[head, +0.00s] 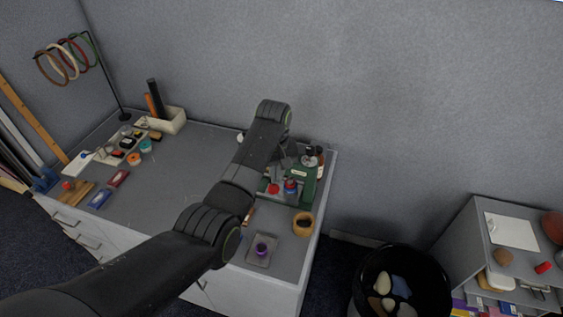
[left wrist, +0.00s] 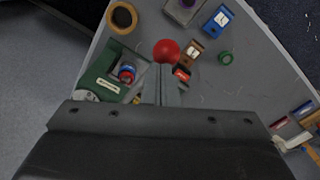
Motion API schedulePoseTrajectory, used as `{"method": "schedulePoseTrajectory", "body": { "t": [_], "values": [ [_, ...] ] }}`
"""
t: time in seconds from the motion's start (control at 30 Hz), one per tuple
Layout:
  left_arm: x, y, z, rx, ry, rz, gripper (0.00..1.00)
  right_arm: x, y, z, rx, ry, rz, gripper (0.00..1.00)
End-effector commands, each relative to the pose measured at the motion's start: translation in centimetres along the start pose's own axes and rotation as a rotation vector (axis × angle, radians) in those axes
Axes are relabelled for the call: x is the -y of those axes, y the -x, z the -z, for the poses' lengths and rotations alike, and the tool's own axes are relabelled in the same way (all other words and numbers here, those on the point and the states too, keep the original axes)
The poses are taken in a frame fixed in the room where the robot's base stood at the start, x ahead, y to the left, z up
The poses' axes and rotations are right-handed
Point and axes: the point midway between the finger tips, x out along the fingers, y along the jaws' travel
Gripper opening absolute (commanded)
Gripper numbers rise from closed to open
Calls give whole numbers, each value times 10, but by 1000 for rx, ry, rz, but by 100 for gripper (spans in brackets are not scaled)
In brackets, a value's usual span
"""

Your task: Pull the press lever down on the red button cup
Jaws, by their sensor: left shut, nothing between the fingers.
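The green press (head: 306,184) stands at the table's right end; its green base also shows in the left wrist view (left wrist: 96,68). A red ball knob (head: 273,188), which looks like the lever's end, shows in the left wrist view (left wrist: 167,50) just beyond my fingertips. A small red and blue cup (head: 290,186) sits at the press, left of the knob in the left wrist view (left wrist: 127,73). My left gripper (left wrist: 161,70) is shut and empty, close to the knob; I cannot tell whether they touch. My arm hides part of the press. My right gripper is out of view.
A wooden ring-shaped pot (head: 303,224) and a grey tray with a purple item (head: 262,250) lie near the table's front right. The table's middle is mostly clear.

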Motion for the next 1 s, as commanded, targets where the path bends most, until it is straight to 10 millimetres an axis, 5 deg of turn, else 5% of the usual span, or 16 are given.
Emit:
{"method": "schedulePoseTrajectory", "body": {
  "t": [1.0],
  "values": [
    [-4, 71, 6, 2, 1, 1, 0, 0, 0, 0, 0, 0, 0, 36]
  ]
}}
